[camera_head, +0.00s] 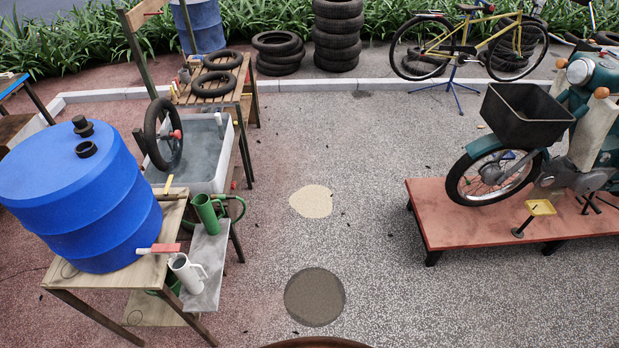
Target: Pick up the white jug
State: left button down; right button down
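The white jug (187,272) stands on the left side of the head view, at the front end of a narrow grey shelf (206,262) beside the wooden stand with the blue drum. It is slightly tilted in the picture, with its dark opening up and its handle on the right. A tap with a red part (160,248) from the drum is close above its left side. A green jug (208,212) stands farther back on the same shelf. Neither of my grippers shows in this view.
A grey water basin (200,150) stands behind. A moped (560,130) is on a red platform (520,215) at right. The paved floor (370,210) between is open.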

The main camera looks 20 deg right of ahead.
aim_at(181, 266)
jog(key=u, duration=0.7)
